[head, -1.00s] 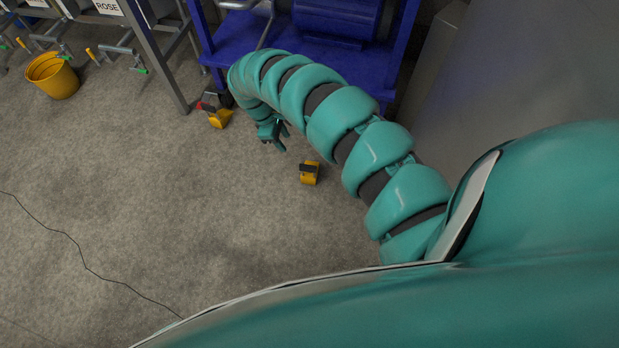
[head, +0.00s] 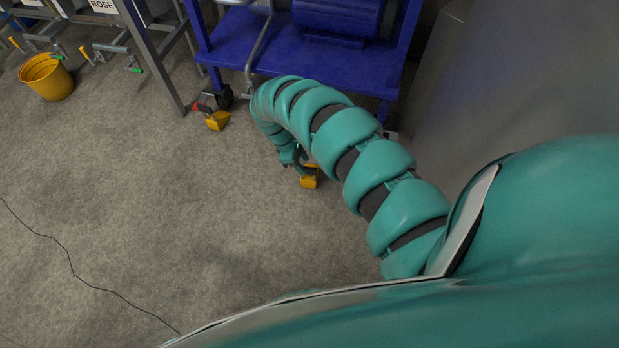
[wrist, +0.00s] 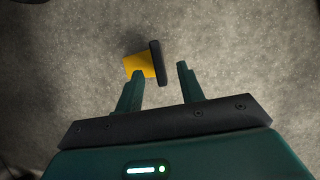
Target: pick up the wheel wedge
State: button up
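A yellow wheel wedge (head: 309,182) with a black face lies on the floor in the head view, partly hidden by my gripper (head: 303,164). In the wrist view my gripper (wrist: 160,72) is open and its two fingers are apart. The wedge's yellow body (wrist: 138,65) shows at and beyond the left fingertip. Its black face (wrist: 157,62) lies in line with the gap between the fingertips. I cannot tell whether a finger touches it. A second yellow wedge (head: 217,121) lies farther left, beside a dark caster wheel (head: 224,97).
A blue wheeled frame (head: 270,52) carrying a blue machine stands behind my arm. A yellow bucket (head: 47,78) stands at the far left near metal stand legs. A grey wall-like surface (head: 470,90) rises at the right. A thin dark line (head: 70,262) crosses otherwise open floor.

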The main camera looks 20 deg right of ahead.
aim_at(307, 168)
jog(key=b+x, duration=0.3)
jog(key=x, duration=0.2)
jog(key=shift+w+f, duration=0.1)
grip_shut()
